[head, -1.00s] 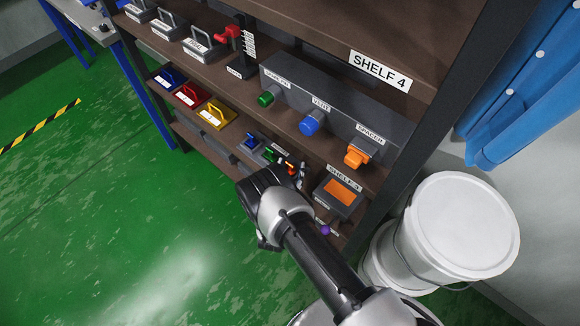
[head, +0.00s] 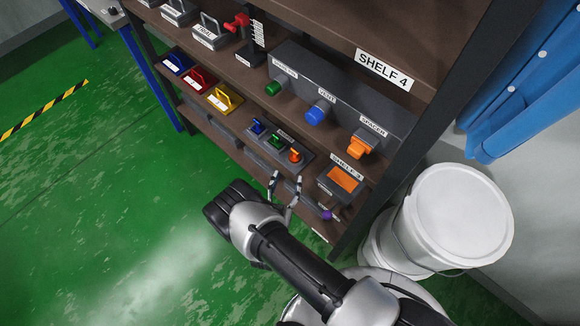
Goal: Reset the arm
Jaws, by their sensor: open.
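My gripper (head: 284,190) is at the lower middle of the head view, in front of the lower shelf. Its two thin fingers are apart and nothing shows between them. My arm reaches up to it from the bottom right and is bent at the wrist. Beyond the fingers, a grey block holds a blue peg (head: 257,126), a green peg (head: 277,141) and an orange peg (head: 296,155). The gripper looks clear of these pegs, though the exact gap cannot be told. A purple knob (head: 327,215) sits just right of the fingers.
The shelf rack (head: 410,150) carries a panel with a green knob (head: 273,88), a blue knob (head: 319,111) and an orange spacer (head: 361,147). Coloured handled trays (head: 219,101) lie left. A white bucket (head: 455,215) stands right. Green floor (head: 100,210) is free at left.

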